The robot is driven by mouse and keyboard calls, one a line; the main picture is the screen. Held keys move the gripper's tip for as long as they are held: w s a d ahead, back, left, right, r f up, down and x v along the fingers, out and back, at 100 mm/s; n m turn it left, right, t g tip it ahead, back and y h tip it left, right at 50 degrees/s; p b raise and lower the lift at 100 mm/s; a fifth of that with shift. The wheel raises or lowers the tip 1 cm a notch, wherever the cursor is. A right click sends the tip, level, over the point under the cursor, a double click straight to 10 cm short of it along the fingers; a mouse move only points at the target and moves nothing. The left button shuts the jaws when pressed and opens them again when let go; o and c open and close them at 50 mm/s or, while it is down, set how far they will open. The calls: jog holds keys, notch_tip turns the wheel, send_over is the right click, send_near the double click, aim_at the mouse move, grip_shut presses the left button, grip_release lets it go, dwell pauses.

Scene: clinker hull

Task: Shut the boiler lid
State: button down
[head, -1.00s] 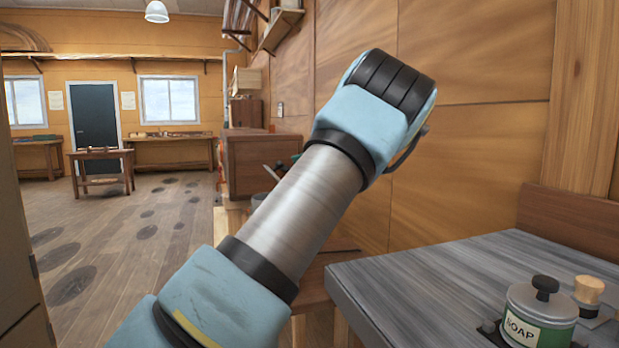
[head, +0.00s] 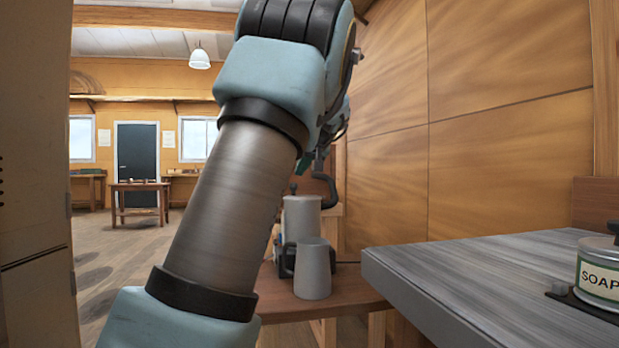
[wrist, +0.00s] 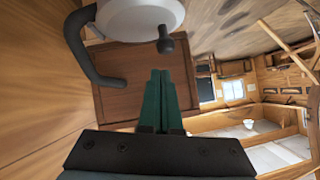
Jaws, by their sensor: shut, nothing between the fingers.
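A pale grey cylindrical vessel, which looks like the boiler (head: 302,216), stands on the wooden bench beyond my arm, partly hidden by it. A dark curved pipe or handle rises at its right. In the wrist view a pale rounded body (wrist: 140,14), apparently the boiler, shows cut off at the top edge, with a dark curved handle and a black knob (wrist: 166,46). I cannot tell how far its lid is open. My gripper (wrist: 160,75) is shut and empty; its green fingertips point toward the knob, apparently apart from it. In the head view it is mostly hidden by my arm.
A grey jug (head: 313,270) stands on the bench (head: 345,290) in front of the boiler. A grey counter (head: 480,275) with a soap tin (head: 598,272) is at right. A tall cabinet (head: 35,170) stands close at left. Floor is open beyond.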

jog(key=shift+a+f+n+h+b, duration=0.3)
jog(key=shift+a+f+h+b, duration=0.2)
jog(key=shift+f, duration=0.05)
jog(key=shift+s+a+f+b, duration=0.1)
jog(key=shift+a+f+b, duration=0.25)
jog(key=shift+b, duration=0.15)
jog(key=w+a+r+p+v, duration=0.1)
jog(key=r+p+v, duration=0.1)
jog(key=v, duration=1)
jog(key=shift+r+p, duration=0.4)
